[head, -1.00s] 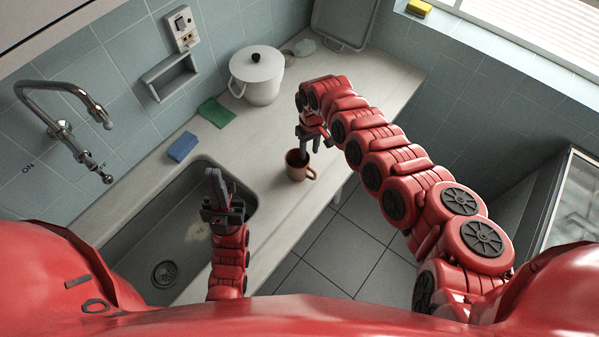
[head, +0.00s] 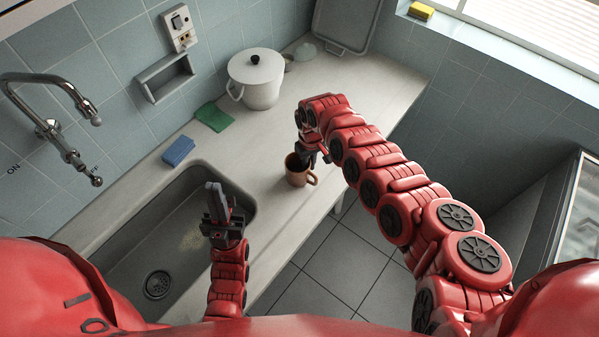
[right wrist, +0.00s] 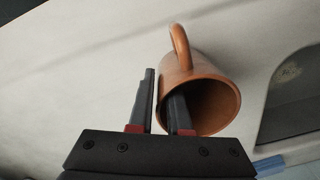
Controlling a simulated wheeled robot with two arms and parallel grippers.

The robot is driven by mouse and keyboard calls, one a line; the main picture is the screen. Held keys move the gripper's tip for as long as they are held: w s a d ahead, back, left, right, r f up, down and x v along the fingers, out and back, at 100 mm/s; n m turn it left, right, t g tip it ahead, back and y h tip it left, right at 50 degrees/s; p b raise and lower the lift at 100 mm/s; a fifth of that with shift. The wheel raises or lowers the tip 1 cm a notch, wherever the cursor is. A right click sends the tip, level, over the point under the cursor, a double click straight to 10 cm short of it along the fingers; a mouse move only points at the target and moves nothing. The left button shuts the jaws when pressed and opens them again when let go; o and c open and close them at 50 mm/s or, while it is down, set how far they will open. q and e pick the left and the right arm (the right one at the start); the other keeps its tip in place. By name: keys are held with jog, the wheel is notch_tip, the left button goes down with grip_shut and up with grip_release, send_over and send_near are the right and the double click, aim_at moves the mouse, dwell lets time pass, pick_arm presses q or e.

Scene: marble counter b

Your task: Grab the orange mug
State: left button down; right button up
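The orange mug (head: 297,177) stands upright on the counter (head: 262,205) close to its front edge, with its handle to the right in the head view. In the right wrist view the mug (right wrist: 205,70) shows its open mouth, and its handle points up. My right gripper (head: 303,154) reaches down at the mug's rim. In the right wrist view the right gripper (right wrist: 163,95) has one finger inside the mug and one outside, close together with the mug's wall between them. My left gripper (head: 222,198) is over the sink, empty, with its fingers apart.
The sink (head: 125,240) lies left of the mug, under a tap (head: 60,95). A blue sponge (head: 178,151), a green cloth (head: 214,116) and a white lidded pot (head: 258,85) stand along the wall. The counter between mug and pot is clear.

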grip_shut()
dwell(0.9)
jog(key=shift+r, duration=0.1)
dwell(0.4)
